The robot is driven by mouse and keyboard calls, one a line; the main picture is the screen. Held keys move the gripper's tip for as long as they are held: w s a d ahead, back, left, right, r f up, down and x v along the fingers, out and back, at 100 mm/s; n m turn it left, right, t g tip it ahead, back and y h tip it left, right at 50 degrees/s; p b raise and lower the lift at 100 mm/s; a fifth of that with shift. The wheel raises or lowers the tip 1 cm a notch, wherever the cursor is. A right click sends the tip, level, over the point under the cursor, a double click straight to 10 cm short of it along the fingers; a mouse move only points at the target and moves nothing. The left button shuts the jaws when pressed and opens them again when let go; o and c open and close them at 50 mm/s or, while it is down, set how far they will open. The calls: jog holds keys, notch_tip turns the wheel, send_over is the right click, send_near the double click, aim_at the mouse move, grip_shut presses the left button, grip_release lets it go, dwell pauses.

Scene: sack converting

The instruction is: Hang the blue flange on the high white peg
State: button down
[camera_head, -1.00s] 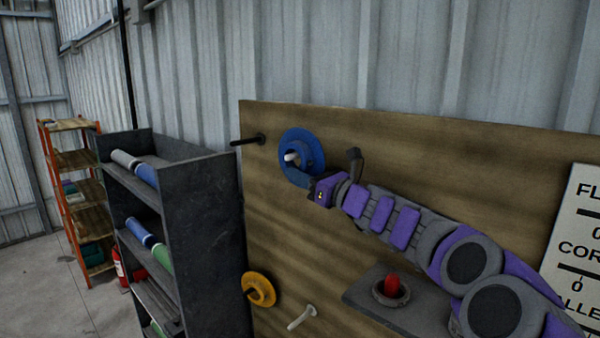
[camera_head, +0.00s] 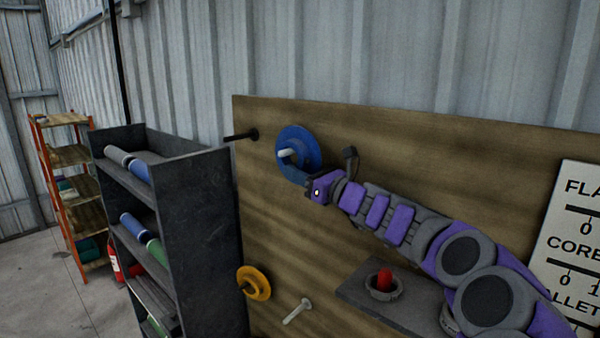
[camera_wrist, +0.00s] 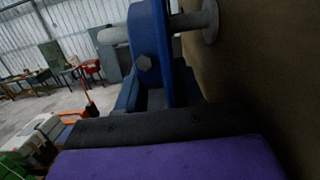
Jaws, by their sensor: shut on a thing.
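The blue flange (camera_head: 299,143) is up on the board, around the high white peg (camera_head: 287,154). The peg's tip sticks out through the flange's hole in the head view. In the wrist view the peg (camera_wrist: 113,35) shows on both sides of the flange (camera_wrist: 150,45), with its round base on the board at right, so a gap remains between flange and board. My gripper (camera_head: 307,186) is shut on the lower edge of the flange. In the wrist view its dark finger (camera_wrist: 150,122) is below the flange, and the grip itself is partly hidden.
The wooden board (camera_head: 420,165) also has a black peg (camera_head: 241,136), a yellow flange (camera_head: 256,284), a low white peg (camera_head: 297,311) and a shelf (camera_head: 365,291) with a red-topped part. A dark rack (camera_head: 195,220) of rolls stands at left. A sign (camera_head: 570,240) hangs at right.

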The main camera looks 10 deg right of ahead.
jog(key=c, duration=0.8)
grip_release()
jog(key=shift+s+r, duration=0.15)
jog(key=shift+o, duration=0.8)
jog(key=shift+d, duration=0.1)
